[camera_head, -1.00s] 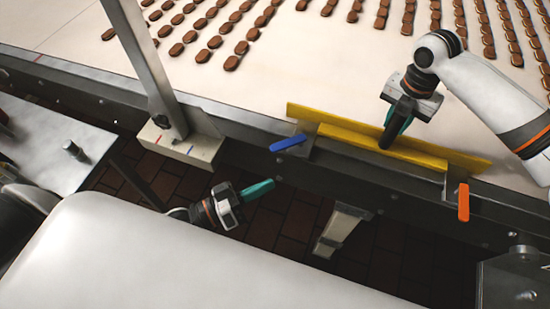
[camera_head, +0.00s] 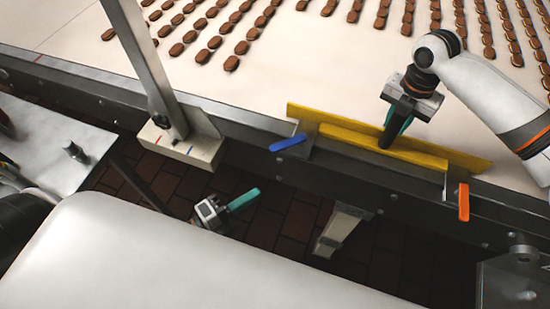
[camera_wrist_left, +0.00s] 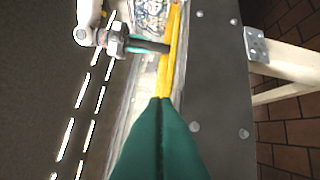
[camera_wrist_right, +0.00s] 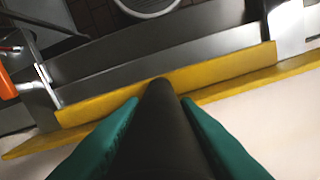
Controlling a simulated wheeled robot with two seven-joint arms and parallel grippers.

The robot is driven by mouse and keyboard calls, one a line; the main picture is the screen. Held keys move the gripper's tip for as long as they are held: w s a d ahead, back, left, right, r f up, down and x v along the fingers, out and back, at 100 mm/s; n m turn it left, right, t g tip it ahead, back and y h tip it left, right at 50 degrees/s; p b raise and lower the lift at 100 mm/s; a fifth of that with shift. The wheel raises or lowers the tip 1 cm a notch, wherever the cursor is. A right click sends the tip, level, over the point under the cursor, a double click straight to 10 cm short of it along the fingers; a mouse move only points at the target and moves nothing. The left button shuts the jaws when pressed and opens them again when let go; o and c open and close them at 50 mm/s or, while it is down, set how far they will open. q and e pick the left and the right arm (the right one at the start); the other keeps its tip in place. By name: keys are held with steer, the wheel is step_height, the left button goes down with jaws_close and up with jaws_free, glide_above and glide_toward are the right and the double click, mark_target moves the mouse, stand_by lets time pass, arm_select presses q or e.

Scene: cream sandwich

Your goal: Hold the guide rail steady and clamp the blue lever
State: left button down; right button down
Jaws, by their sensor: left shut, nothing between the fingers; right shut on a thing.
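The yellow guide rail (camera_head: 385,146) lies along the near edge of the belt. My right gripper (camera_head: 397,124) is shut on the rail's dark upright handle (camera_head: 386,139); the handle (camera_wrist_right: 162,120) also shows between the teal fingers in the right wrist view. The blue lever (camera_head: 287,143) sits at the rail's left end, pointing left. My left gripper (camera_head: 244,199) is shut and empty, below and to the left of the blue lever and apart from it. In the left wrist view its teal fingers (camera_wrist_left: 160,135) are together, and I cannot make out the blue lever.
An orange lever (camera_head: 463,202) hangs down at the rail's right end. A metal post (camera_head: 145,65) rises from a pale block (camera_head: 180,147) left of the blue lever. Rows of brown biscuits (camera_head: 232,63) lie on the belt. A white surface (camera_head: 180,260) fills the front.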

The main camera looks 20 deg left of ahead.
arm_select(q)
steer(key=m, duration=0.2)
arm_select(e)
steer(key=shift+d, duration=0.1)
arm_select(q)
glide_toward(288, 146)
steer(key=shift+s+d+f+x, duration=0.1)
steer(key=shift+d+x, duration=0.05)
steer(key=shift+x, duration=0.75)
steer(key=shift+s+d+f+x, duration=0.1)
steer(key=shift+d+x, duration=0.1)
steer(key=shift+x, duration=0.65)
steer(key=shift+s+d+x, duration=0.1)
steer(key=shift+d+x, duration=0.05)
steer(key=shift+x, duration=0.75)
